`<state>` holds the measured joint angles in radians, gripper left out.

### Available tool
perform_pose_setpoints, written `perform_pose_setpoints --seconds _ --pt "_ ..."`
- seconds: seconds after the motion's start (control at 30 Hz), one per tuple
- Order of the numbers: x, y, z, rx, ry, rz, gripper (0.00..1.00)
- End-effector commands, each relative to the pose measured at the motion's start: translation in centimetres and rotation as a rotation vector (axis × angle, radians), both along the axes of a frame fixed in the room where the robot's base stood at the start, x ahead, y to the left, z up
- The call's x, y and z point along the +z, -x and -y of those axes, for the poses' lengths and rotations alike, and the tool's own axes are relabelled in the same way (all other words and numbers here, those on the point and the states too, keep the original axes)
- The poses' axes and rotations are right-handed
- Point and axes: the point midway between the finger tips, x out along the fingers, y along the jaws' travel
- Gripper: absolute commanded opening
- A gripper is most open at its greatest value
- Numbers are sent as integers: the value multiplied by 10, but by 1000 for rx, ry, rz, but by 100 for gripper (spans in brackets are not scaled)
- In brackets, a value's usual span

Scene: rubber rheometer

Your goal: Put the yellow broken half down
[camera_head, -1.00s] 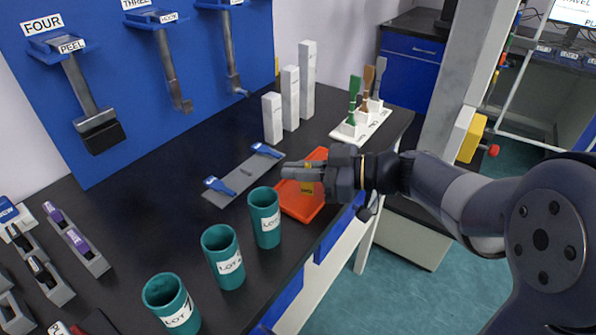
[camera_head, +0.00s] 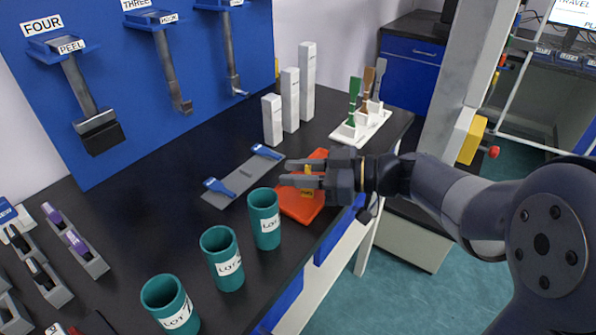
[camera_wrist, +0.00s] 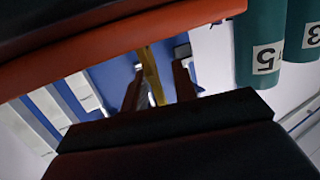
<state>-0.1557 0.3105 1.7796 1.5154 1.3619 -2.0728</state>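The yellow broken half (camera_head: 307,192) is a small strip with a dark mark, over the orange tray (camera_head: 291,206) at the bench's front edge. My gripper (camera_head: 300,174) is low over this tray, its fingers spread with the yellow half between them. In the wrist view the yellow half (camera_wrist: 152,75) shows between the two fingers (camera_wrist: 158,87), with a gap beside it. The fingers hide part of it in the head view. Whether its lower end touches the tray is not clear.
Teal LOT cups (camera_head: 264,218) stand left of the tray along the front edge. A grey plate with blue clamps (camera_head: 220,188) lies behind. White blocks (camera_head: 272,120) and a white rack of brushes (camera_head: 362,128) stand farther back. Bare black bench lies at left centre.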

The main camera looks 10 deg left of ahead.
Motion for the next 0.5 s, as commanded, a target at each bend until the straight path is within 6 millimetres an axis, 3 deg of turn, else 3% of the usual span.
perform_pose_setpoints --seconds 0.17,0.5 --pt "4 -1 12 -5 0 2 27" --pt "14 -1 78 -6 0 1 27"
